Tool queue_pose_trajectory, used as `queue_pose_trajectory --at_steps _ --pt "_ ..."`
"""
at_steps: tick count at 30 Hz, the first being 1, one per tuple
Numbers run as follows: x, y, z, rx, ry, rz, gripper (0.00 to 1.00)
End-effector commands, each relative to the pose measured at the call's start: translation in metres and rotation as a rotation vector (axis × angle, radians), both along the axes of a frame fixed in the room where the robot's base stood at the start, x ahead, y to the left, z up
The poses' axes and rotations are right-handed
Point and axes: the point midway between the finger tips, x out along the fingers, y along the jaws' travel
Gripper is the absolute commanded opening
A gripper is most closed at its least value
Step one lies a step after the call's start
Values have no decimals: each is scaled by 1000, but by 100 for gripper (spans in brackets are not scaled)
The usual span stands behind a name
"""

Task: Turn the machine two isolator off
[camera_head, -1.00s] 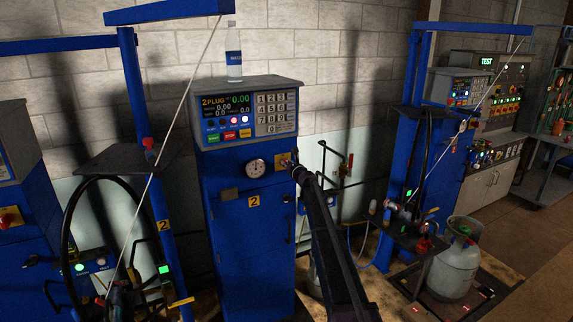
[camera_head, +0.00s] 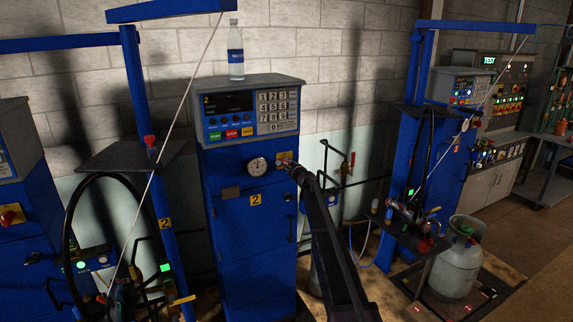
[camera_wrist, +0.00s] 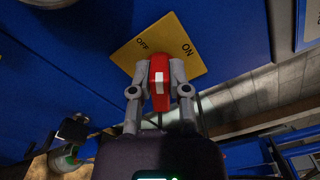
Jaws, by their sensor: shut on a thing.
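The machine two isolator is a red handle (camera_wrist: 158,80) with a white mark, on a yellow plate (camera_wrist: 140,48) lettered OFF and ON. In the wrist view the OFF label is at the upper left and the ON label at the upper right. My gripper (camera_wrist: 160,82) has a finger on each side of the red handle and is shut on it. In the head view the plate (camera_head: 282,155) is on the front of the blue machine two cabinet (camera_head: 240,235), and my gripper (camera_head: 289,165) is against it. The machine's display (camera_head: 228,102) is dark.
A water bottle (camera_head: 235,52) stands on top of the cabinet. A round gauge (camera_head: 257,167) is left of the isolator. A grey gas cylinder (camera_head: 456,265) stands on the right, by another blue machine (camera_head: 400,190). Another blue cabinet with a red switch (camera_head: 11,215) is at the left.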

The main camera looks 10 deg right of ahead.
Motion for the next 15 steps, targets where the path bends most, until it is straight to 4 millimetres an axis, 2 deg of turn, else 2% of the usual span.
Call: queue_pose_trajectory --at_steps 15 --pt "0 3 -6 -420 -137 1 0"
